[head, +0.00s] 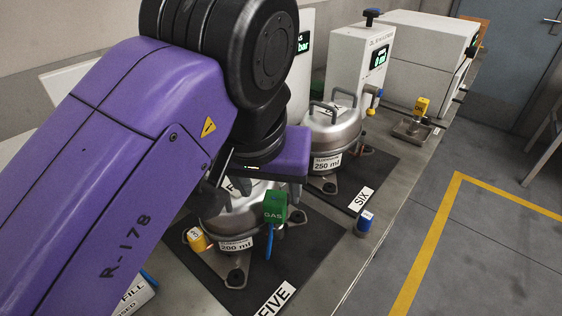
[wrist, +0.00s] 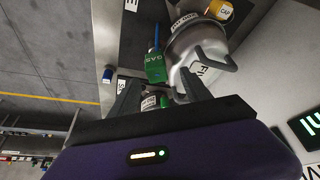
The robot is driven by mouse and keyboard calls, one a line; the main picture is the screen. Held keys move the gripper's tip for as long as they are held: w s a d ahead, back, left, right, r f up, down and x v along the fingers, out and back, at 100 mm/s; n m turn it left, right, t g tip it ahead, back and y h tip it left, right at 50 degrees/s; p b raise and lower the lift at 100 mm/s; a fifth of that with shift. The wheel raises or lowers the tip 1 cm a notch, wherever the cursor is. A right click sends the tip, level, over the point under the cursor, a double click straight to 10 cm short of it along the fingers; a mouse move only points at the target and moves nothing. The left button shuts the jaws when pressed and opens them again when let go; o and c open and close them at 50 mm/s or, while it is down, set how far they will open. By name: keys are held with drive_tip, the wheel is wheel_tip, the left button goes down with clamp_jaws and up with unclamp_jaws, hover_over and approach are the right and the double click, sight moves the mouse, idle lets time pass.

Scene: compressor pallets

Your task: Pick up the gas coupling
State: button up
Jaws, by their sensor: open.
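The gas coupling is a green block marked GAS (head: 275,207) with a blue hose below it. It is at the front right side of the silver vessel labelled 200 ml (head: 238,222), on the FIVE mat (head: 290,272). In the wrist view the gas coupling (wrist: 155,67) shows just beyond and between my fingertips, beside the vessel (wrist: 190,45). My gripper (wrist: 162,88) is open, with its two dark fingers spread. I cannot tell whether a finger touches the coupling. In the head view my arm and wrist hide most of the fingers and part of the vessel.
A yellow cap (head: 197,239) is at the vessel's left. A blue-topped cylinder (head: 364,222) stands at the bench edge. A 250 ml vessel (head: 330,132) stands behind on the SIX mat (head: 375,178). A small green thing with a white label (wrist: 150,102) shows between my fingers.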

sight(275, 196)
drive_tip(key=x, duration=0.4)
drive_tip(key=shift+d, duration=0.25)
drive_tip(key=shift+c, duration=0.5)
clamp_jaws()
